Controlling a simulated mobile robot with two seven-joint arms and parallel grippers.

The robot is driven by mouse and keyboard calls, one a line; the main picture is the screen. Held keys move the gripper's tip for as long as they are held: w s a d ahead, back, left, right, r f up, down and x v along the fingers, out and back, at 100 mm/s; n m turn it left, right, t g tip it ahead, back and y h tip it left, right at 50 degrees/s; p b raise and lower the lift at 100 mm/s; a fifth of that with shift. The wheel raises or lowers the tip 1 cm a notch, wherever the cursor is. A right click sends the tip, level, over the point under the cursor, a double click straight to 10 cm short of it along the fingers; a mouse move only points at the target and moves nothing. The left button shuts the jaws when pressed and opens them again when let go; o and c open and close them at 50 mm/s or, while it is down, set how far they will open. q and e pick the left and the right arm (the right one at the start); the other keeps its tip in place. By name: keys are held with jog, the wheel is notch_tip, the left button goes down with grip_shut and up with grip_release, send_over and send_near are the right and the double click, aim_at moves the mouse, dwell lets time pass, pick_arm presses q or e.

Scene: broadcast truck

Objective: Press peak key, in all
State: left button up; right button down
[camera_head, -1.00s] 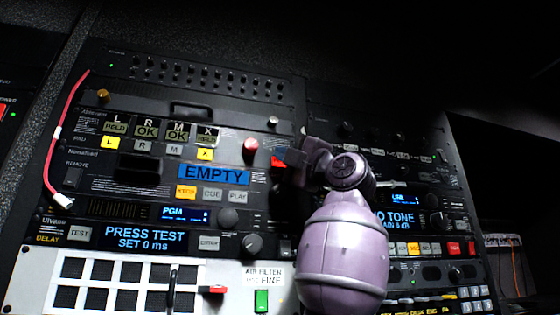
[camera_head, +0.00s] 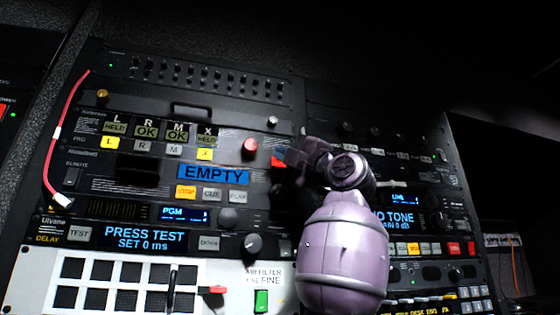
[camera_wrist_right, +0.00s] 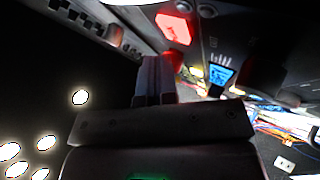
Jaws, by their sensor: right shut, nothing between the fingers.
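The panel (camera_head: 260,133) with four small displays marked L, R, M and X is left of my right gripper. The L display (camera_head: 115,128) and X display (camera_head: 207,137) read HELD; the R and M displays read OK. Below them the L key (camera_head: 110,142) and X key (camera_head: 204,154) are yellow; the R key (camera_head: 143,146) and M key (camera_head: 174,150) are pale. No key is legibly marked peak. My right gripper (camera_head: 283,156) is shut and empty, in front of a red key (camera_head: 277,162). The wrist view shows its fingers (camera_wrist_right: 153,80) together; contact cannot be told. My left gripper is not in view.
A round red knob (camera_head: 250,147) sticks out between the keys and my gripper. A blue EMPTY display (camera_head: 213,174) lies below. A red cable (camera_head: 56,142) hangs at the left. A red lit key (camera_wrist_right: 173,28) and a blue lit one (camera_wrist_right: 218,74) show in the wrist view.

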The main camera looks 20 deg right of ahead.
jog(key=shift+w, duration=0.2)
dwell(0.4)
jog(key=shift+w, duration=0.3)
jog(key=shift+w+p, duration=0.3)
jog(key=shift+p, duration=0.05)
dwell(0.7)
jog(key=shift+s, duration=0.2)
jog(key=shift+s+b, duration=0.55)
jog(key=shift+s+d+b, duration=0.1)
jog(key=shift+s+b, duration=1.2)
jog(key=shift+s, duration=1.2)
